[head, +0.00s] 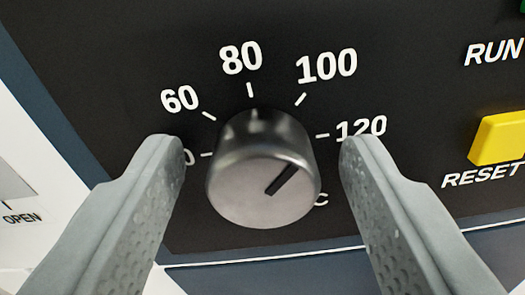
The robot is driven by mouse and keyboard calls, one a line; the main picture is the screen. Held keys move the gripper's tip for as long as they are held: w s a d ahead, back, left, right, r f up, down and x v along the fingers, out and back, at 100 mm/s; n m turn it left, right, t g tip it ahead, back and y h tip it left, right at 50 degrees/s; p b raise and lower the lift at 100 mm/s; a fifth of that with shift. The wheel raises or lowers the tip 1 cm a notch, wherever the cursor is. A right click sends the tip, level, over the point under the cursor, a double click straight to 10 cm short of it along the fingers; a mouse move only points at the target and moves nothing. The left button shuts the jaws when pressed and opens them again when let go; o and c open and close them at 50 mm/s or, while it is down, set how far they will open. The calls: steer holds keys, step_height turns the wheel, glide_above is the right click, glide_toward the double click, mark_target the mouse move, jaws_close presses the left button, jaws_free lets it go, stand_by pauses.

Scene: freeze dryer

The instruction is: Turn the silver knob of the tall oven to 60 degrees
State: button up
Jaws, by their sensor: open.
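The silver knob (262,190) stands out from a black panel in the middle of the head view. A dark line on its face runs from near the centre up and right, toward the 100 and 120 side of the scale. The 60 mark (180,98) is printed at the knob's upper left, with 80, 100 and 120 running clockwise from it. My gripper (261,152) is open, with one grey finger on each side of the knob. Gaps show between the fingers and the knob. The left finger partly hides a lower number.
A yellow RESET button (499,138) is on the panel at the right, below the RUN label (494,52). Part of a green control (521,5) shows at the top right corner. A white surface labelled OPEN (22,218) lies at the left.

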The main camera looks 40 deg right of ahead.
steer(key=c, duration=1)
steer(key=n, duration=0.4)
steer(key=shift+n, duration=0.4)
steer(key=n, duration=0.9)
steer(key=shift+n, duration=1.9)
